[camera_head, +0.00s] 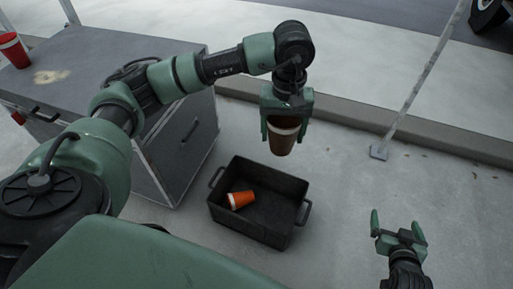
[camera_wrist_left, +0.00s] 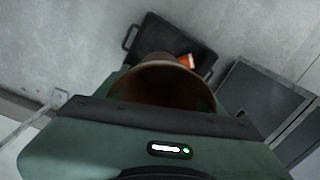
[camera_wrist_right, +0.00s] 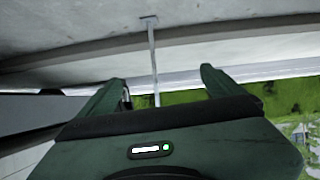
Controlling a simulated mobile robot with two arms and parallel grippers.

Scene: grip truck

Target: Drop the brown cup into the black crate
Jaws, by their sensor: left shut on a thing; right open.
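The brown cup (camera_head: 281,142) is held upright in my left gripper (camera_head: 287,128), which is shut on it. The cup hangs in the air, over or just behind the far right part of the black crate (camera_head: 290,240). In the left wrist view the cup's open mouth (camera_wrist_left: 158,88) faces the camera, with the crate (camera_wrist_left: 150,28) below and beyond it. An orange cup (camera_head: 240,200) lies on its side in the crate; part of it shows in the left wrist view (camera_wrist_left: 186,61). My right gripper (camera_head: 398,228) is open and empty, right of the crate.
A grey cabinet (camera_head: 185,145) stands left of the crate, with a red cup (camera_head: 13,50) on its top. A thin pole (camera_head: 418,82) with a foot plate stands at the right. A curb (camera_head: 430,140) runs behind. The floor between crate and right gripper is clear.

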